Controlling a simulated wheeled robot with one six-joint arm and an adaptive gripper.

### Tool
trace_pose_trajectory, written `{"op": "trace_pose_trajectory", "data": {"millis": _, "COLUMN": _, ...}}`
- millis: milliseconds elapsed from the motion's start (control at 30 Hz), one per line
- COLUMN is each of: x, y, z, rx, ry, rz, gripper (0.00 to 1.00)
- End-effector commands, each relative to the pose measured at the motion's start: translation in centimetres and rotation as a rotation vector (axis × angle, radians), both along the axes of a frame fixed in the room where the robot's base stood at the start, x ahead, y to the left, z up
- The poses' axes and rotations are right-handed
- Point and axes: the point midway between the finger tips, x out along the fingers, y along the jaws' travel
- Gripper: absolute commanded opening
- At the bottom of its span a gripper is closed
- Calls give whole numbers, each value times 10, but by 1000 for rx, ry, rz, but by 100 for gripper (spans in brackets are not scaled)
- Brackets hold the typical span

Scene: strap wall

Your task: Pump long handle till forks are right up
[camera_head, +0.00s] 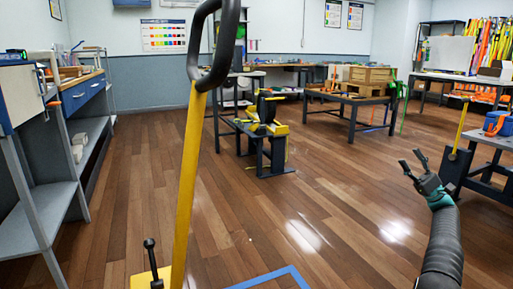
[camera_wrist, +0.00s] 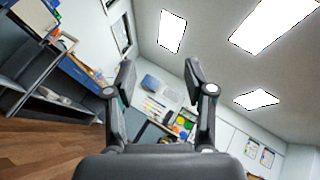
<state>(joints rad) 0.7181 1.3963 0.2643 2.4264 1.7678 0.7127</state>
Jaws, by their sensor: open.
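A tall yellow handle shaft with a black loop grip (camera_head: 221,75) rises close in front of me in the head view, left of centre. Its yellow shaft (camera_head: 188,190) runs down to a yellow base part (camera_head: 150,279) at the bottom edge, beside a short black lever (camera_head: 152,262). The forks cannot be made out. My gripper (camera_head: 411,166) is at the right, well apart from the handle, open and empty. In the wrist view my gripper (camera_wrist: 160,80) has its two fingers spread, with nothing between them; the camera is tilted towards the wall and ceiling.
A shelf unit (camera_head: 50,190) stands at the left. A small yellow and black machine (camera_head: 263,125) stands mid-floor. A table with wooden crates (camera_head: 366,78) is behind it. A workbench (camera_head: 495,140) is at the right. Blue floor tape (camera_head: 270,278) lies ahead; the wooden floor between is clear.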

Motion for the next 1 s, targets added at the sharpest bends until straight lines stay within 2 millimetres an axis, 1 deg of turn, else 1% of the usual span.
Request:
{"op": "trace_pose_trajectory", "data": {"millis": 33, "x": 15, "y": 0, "z": -23, "rx": -17, "ry": 65, "rz": -35, "gripper": 54}}
{"op": "trace_pose_trajectory", "data": {"millis": 67, "x": 24, "y": 0, "z": -36, "rx": -31, "ry": 104, "rz": -57, "gripper": 54}}
{"op": "trace_pose_trajectory", "data": {"millis": 100, "x": 34, "y": 1, "z": -55, "rx": -50, "ry": 157, "rz": -82, "gripper": 54}}
{"op": "trace_pose_trajectory", "data": {"millis": 167, "x": 49, "y": 3, "z": -85, "rx": -83, "ry": 239, "rz": -115, "gripper": 54}}
{"op": "trace_pose_trajectory", "data": {"millis": 200, "x": 58, "y": 5, "z": -105, "rx": -115, "ry": 298, "rz": -138, "gripper": 54}}
{"op": "trace_pose_trajectory", "data": {"millis": 233, "x": 64, "y": 8, "z": -120, "rx": -144, "ry": 348, "rz": -155, "gripper": 54}}
{"op": "trace_pose_trajectory", "data": {"millis": 300, "x": 75, "y": 17, "z": -148, "rx": -228, "ry": 451, "rz": -189, "gripper": 54}}
{"op": "trace_pose_trajectory", "data": {"millis": 367, "x": 82, "y": 30, "z": -168, "rx": -312, "ry": 534, "rz": -205, "gripper": 54}}
{"op": "trace_pose_trajectory", "data": {"millis": 400, "x": 84, "y": 40, "z": -179, "rx": -376, "ry": 583, "rz": -213, "gripper": 54}}
{"op": "trace_pose_trajectory", "data": {"millis": 467, "x": 83, "y": 57, "z": -193, "rx": -476, "ry": 648, "rz": -217, "gripper": 54}}
{"op": "trace_pose_trajectory", "data": {"millis": 500, "x": 81, "y": 70, "z": -200, "rx": -547, "ry": 686, "rz": -215, "gripper": 54}}
{"op": "trace_pose_trajectory", "data": {"millis": 600, "x": 70, "y": 100, "z": -212, "rx": -720, "ry": 754, "rz": -203, "gripper": 54}}
{"op": "trace_pose_trajectory", "data": {"millis": 667, "x": 59, "y": 118, "z": -216, "rx": -821, "ry": 780, "rz": -188, "gripper": 54}}
{"op": "trace_pose_trajectory", "data": {"millis": 767, "x": 38, "y": 145, "z": -217, "rx": -984, "ry": 807, "rz": -163, "gripper": 54}}
{"op": "trace_pose_trajectory", "data": {"millis": 800, "x": 27, "y": 156, "z": -217, "rx": -1050, "ry": 810, "rz": -150, "gripper": 54}}
{"op": "trace_pose_trajectory", "data": {"millis": 867, "x": 12, "y": 171, "z": -215, "rx": -1143, "ry": 812, "rz": -131, "gripper": 54}}
{"op": "trace_pose_trajectory", "data": {"millis": 967, "x": -17, "y": 195, "z": -209, "rx": -1298, "ry": 799, "rz": -98, "gripper": 54}}
{"op": "trace_pose_trajectory", "data": {"millis": 1000, "x": -30, "y": 204, "z": -207, "rx": -1358, "ry": 790, "rz": -83, "gripper": 54}}
